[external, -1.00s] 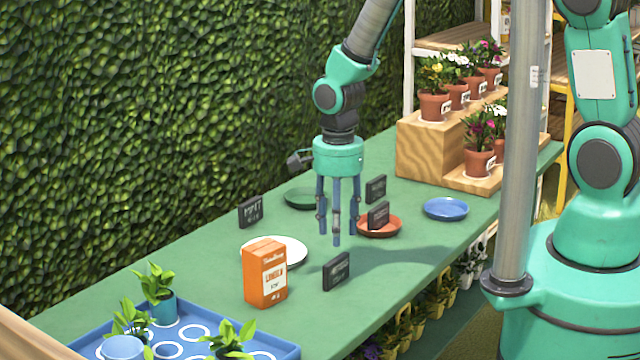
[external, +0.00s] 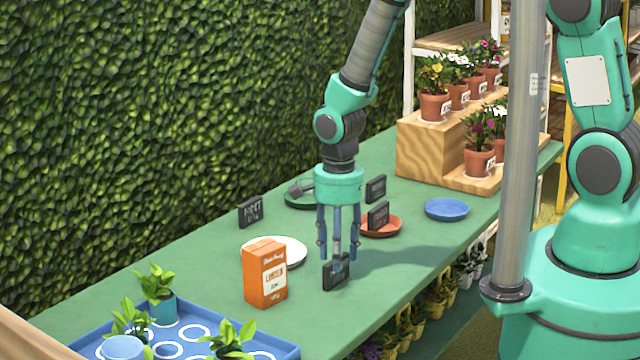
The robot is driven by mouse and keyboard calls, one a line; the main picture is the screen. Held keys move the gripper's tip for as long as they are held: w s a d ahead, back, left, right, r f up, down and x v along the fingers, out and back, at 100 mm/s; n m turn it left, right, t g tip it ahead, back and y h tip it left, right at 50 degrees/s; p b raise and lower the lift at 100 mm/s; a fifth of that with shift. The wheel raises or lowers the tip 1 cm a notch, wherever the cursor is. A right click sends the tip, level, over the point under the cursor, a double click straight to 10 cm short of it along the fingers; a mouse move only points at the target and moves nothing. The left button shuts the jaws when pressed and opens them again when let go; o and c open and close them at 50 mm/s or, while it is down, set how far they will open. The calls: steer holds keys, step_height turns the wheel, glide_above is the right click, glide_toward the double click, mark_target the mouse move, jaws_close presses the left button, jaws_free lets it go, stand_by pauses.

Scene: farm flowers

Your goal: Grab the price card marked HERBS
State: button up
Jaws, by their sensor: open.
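Several small dark price cards stand on the green table. The front card (external: 329,279) is near the middle. My gripper (external: 338,256) points straight down just over it, fingers spread and empty; one finger overlaps the card in the picture, and I cannot tell whether they touch. A card at the left (external: 250,212) carries white lettering that looks like MINT. Two more cards stand to the right of my gripper, a rear one (external: 376,188) and a nearer one (external: 378,215). I cannot read HERBS on any card; the lettering is too small.
An orange box (external: 264,274) stands left of the front card, before a white plate (external: 290,249). A blue tray (external: 285,352) with plants is at front left.

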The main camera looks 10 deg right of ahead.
mark_target(338, 284)
steer(key=shift+f+b, duration=0.3)
steer(key=shift+f, duration=1.55)
jaws_close()
